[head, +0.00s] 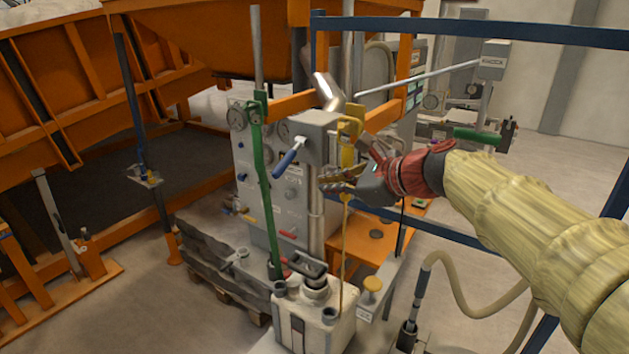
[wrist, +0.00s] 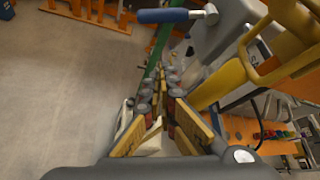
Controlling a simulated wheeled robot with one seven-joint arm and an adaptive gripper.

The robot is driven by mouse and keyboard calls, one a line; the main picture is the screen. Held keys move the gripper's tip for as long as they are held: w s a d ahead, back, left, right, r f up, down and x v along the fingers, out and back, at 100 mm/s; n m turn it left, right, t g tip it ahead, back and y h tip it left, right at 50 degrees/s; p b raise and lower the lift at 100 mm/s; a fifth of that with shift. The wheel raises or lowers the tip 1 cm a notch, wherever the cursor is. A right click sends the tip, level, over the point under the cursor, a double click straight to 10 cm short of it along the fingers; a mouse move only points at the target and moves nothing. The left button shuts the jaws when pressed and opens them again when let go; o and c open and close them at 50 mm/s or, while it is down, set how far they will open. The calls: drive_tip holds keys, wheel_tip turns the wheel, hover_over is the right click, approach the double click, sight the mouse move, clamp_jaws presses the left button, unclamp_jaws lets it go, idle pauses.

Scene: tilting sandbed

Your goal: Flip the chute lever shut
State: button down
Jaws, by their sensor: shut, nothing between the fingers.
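A lever with a blue handle (head: 288,160) juts from the grey box (head: 308,135) on the machine, its handle sloping down to the left. I take it for the chute lever, though no label on it can be read. It also shows at the top of the wrist view as a blue bar (wrist: 163,16). My gripper (head: 328,180) is shut and empty, to the right of and a little below the blue handle in the head view. In the wrist view the fingertips (wrist: 160,78) point toward the machine below the handle, with a gap between.
A yellow bracket (head: 349,142) stands close above my gripper and fills the upper right of the wrist view. A tall green lever (head: 262,170) stands left of the blue handle. A white canister (head: 318,322) is below. Blue rails (head: 500,34) frame the right side.

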sight(289, 158)
drive_tip(key=x, duration=1)
drive_tip(key=r, duration=0.1)
drive_tip(key=s+r+p, duration=0.1)
drive_tip(key=a+r, duration=0.1)
drive_tip(key=shift+s+r+p, duration=0.25)
drive_tip(key=shift+r+p, duration=0.15)
drive_tip(key=shift+a+r, duration=0.1)
drive_tip(key=shift+s+r+g+p, duration=0.15)
drive_tip(key=shift+g+p, duration=0.15)
drive_tip(key=shift+p, duration=0.3)
